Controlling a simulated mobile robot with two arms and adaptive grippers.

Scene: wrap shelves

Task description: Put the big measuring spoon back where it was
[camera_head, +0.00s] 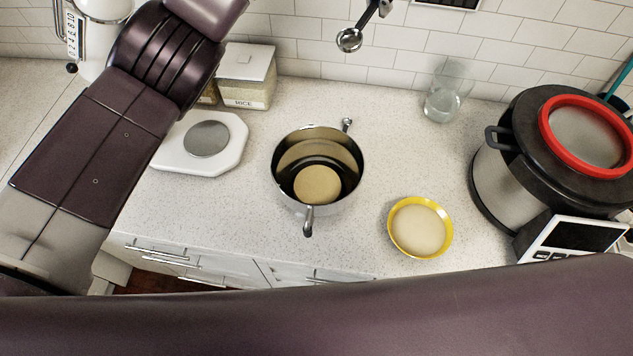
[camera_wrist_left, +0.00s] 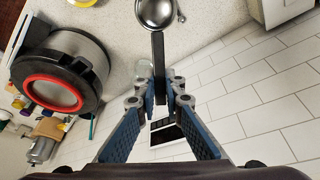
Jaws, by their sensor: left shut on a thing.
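The big measuring spoon has a round silver bowl (camera_head: 349,40) and a dark handle. It hangs in the air in front of the tiled wall, at the top of the head view. My left gripper (camera_head: 384,8) is mostly cut off by the top edge there. In the left wrist view, my left gripper (camera_wrist_left: 160,90) is shut on the handle, and the spoon bowl (camera_wrist_left: 156,12) points away from the fingers at the top edge. My right gripper is not in view.
A steel pot (camera_head: 290,190) with tan contents stands mid-counter. A yellow bowl (camera_head: 393,236), a glass (camera_head: 441,104) and a large cooker (camera_head: 500,185) are to its right. A white scale (camera_head: 170,155) and a rice container (camera_head: 247,80) are left. Bare counter lies between pot and glass.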

